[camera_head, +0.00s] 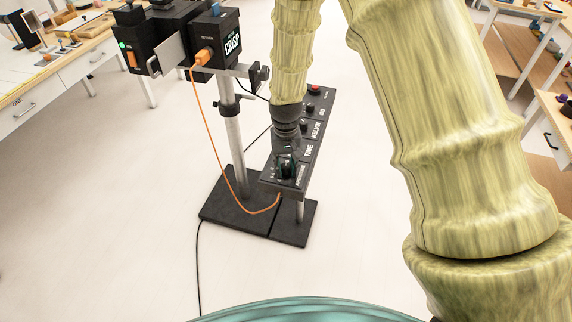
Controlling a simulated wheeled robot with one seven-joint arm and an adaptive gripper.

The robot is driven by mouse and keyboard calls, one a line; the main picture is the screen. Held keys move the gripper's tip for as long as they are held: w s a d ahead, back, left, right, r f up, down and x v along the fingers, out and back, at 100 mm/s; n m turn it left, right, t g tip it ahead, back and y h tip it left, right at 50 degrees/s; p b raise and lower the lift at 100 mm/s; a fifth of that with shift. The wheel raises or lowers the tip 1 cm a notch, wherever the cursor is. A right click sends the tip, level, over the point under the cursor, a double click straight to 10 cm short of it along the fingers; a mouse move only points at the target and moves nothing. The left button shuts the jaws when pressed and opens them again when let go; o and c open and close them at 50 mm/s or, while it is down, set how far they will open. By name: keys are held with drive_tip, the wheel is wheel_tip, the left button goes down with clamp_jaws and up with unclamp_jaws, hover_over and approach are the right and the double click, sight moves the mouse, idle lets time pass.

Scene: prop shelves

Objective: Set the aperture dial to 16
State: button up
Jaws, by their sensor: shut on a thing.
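The black control panel (314,125) stands on a post, with white labels that include TIME and KELVIN. My gripper (286,170) reaches down onto its near end and is shut on the aperture dial (287,172). The dial is dark and mostly covered by the fingers. A few small white marks show on the panel around it, too small to read, so I cannot tell the dial's setting.
A camera rig (180,45) marked CRISP stands on a pole to the left. An orange cable (205,120) hangs from it to the panel. Black base plates (238,208) lie under both. A table with drawers (75,65) is at far left. The pale floor is open in front.

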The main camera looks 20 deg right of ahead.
sight(287, 165)
drive_tip(key=shift+w+d+r, duration=0.1)
drive_tip(key=shift+w+r, duration=0.05)
drive_tip(key=shift+w, duration=0.05)
drive_tip(key=o, duration=1)
drive_tip(key=shift+s, duration=0.1)
drive_tip(key=shift+o, duration=0.2)
wheel_tip(287, 165, up, 12)
drive_tip(key=shift+d+f, duration=0.1)
drive_tip(key=shift+f, duration=0.1)
